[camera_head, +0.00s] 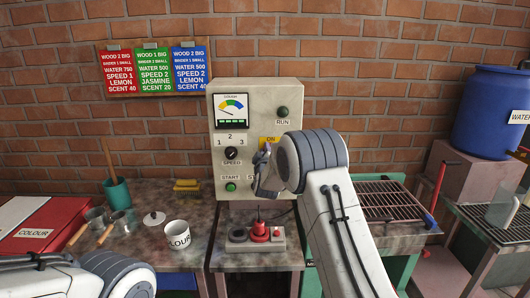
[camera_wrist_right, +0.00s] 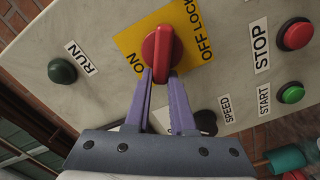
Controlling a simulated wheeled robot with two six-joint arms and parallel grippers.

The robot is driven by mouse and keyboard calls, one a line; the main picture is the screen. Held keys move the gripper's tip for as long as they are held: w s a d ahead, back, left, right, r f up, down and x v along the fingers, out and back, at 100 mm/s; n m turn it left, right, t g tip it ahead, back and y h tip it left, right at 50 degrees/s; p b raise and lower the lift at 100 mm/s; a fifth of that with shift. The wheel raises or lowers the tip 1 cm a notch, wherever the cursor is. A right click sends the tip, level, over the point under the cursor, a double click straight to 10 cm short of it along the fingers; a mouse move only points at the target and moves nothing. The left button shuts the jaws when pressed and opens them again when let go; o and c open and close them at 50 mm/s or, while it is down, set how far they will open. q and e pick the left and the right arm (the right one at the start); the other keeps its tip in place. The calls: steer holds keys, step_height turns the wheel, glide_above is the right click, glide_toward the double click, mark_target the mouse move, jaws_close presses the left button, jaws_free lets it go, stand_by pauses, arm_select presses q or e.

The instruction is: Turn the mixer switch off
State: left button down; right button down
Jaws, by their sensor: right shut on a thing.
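The grey control panel (camera_head: 258,100) stands against the brick wall, with a yellow ON / OFF LOCK plate (camera_head: 269,141) partly hidden by my right gripper. In the right wrist view the plate (camera_wrist_right: 133,42) carries a red rotary switch (camera_wrist_right: 165,45). My right gripper (camera_wrist_right: 162,73) is shut on the lower end of the switch handle, one purple finger on each side. In the head view my right gripper (camera_head: 262,160) is at the panel front. The RUN lamp (camera_wrist_right: 62,71) looks dark green. Part of my left arm shows at lower left; its gripper is out of view.
A red STOP button (camera_wrist_right: 296,32), a green START button (camera_wrist_right: 292,93) and a dark speed knob (camera_head: 232,153) are nearby on the panel.

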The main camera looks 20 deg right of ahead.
steer(key=shift+w+a+f+n, duration=0.1)
steer(key=shift+f+n, duration=0.15)
steer(key=shift+n, duration=0.85)
steer(key=shift+s+a+f+n, duration=0.1)
steer(key=shift+f+n, duration=0.1)
steer(key=shift+n, duration=0.9)
steer(key=shift+w+a+f+n, duration=0.1)
steer(key=shift+f+n, duration=0.15)
steer(key=shift+n, duration=0.85)
steer(key=c, duration=0.8)
jaws_free()
steer(key=shift+o, duration=0.2)
steer(key=shift+f, duration=0.1)
